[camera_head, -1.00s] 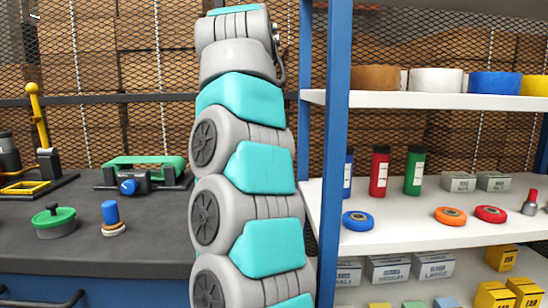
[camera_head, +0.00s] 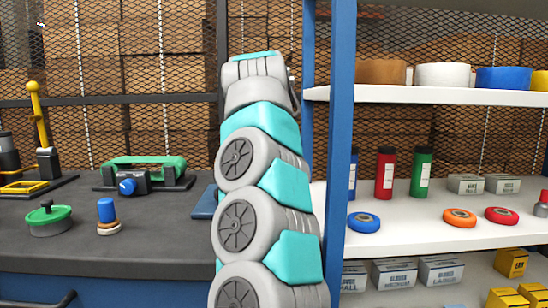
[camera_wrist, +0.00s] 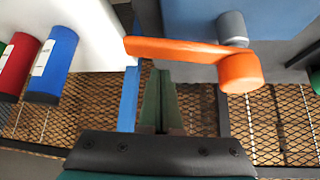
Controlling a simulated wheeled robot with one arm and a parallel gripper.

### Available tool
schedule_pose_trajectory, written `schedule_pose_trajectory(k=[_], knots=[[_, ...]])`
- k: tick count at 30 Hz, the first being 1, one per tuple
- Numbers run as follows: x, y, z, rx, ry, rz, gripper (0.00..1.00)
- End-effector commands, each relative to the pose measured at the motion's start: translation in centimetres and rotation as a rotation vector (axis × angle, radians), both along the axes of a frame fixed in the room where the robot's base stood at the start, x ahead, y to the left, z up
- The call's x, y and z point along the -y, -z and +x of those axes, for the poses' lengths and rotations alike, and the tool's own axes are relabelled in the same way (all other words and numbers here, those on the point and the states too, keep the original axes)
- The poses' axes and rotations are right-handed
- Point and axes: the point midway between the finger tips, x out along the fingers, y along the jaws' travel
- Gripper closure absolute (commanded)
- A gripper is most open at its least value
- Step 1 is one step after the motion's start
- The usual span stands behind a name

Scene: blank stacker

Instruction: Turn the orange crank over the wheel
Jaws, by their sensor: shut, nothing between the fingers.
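The orange crank (camera_wrist: 180,49) shows in the wrist view as a flat bar with a thick round orange knob (camera_wrist: 240,72) at its right end. A grey cylinder (camera_wrist: 232,28) stands beside the bar near that end. My gripper (camera_wrist: 158,76) is shut and empty, its dark green fingertips just below the bar in the picture. I cannot tell whether they touch it. The wheel cannot be made out in either view. In the head view my arm stands in the middle, and the crank and gripper do not show.
A blue post (camera_head: 340,150) stands right of my arm, beside white shelves (camera_head: 400,235) with bottles and rings. The dark bench (camera_head: 150,230) on the left holds a green lidded pot (camera_head: 50,221) and a blue-topped piece (camera_head: 107,211). Red and blue bottles (camera_wrist: 53,62) show left in the wrist view.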

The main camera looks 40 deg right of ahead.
Motion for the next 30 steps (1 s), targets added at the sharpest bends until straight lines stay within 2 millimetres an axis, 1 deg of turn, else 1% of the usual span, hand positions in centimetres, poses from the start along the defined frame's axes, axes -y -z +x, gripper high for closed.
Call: schedule_pose_trajectory(k=[1, 4, 10, 23, 30], knots=[[-0.4, 0.2, -0.3, 0.001, -0.003, 0.0, 1.0], [-0.9, 0.1, -0.9, 0.003, -0.002, 0.003, 1.0], [-1.6, 0.1, -1.5, -0.001, -0.001, 0.0, 1.0], [-1.7, 0.0, -1.7, -0.001, 0.001, 0.001, 1.0], [-1.6, -0.1, -1.4, 0.0, -0.014, 0.0, 1.0]])
